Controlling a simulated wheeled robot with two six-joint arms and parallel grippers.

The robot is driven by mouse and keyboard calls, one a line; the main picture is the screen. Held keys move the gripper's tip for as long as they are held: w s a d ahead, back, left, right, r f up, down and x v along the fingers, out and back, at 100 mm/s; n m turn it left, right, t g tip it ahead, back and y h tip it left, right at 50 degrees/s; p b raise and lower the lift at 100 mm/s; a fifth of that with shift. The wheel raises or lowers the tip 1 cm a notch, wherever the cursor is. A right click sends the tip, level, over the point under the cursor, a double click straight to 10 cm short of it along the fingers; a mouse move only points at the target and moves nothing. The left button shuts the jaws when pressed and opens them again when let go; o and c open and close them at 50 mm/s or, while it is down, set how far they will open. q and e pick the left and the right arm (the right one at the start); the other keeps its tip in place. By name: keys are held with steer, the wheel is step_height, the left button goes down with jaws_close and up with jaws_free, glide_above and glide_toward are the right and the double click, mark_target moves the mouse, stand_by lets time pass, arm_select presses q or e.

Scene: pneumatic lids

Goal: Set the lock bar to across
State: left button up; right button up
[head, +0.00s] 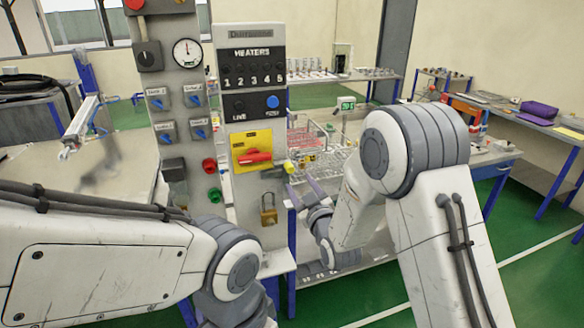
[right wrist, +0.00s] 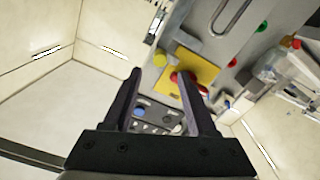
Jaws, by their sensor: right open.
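My right gripper (head: 299,189) is open and empty, just right of and below the knob. In the right wrist view, the knob (right wrist: 159,60) shows just beyond and between the open fingertips (right wrist: 158,76), apparently apart from them. My left gripper is out of view.
A brass padlock (head: 268,215) hangs below the bar. Left of it stands a column with a gauge (head: 187,52), blue switches and red and green buttons (head: 214,195). Benches with wire racks (head: 325,165) stand behind my right arm. Green floor is clear at right.

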mark_target(291, 171)
steer(key=p+x, duration=0.2)
steer(key=x, duration=0.4)
steer(key=shift+r, duration=0.15)
steer(key=shift+p+x, duration=0.45)
steer(key=shift+x, duration=0.35)
jaws_close()
stand_by(0.5)
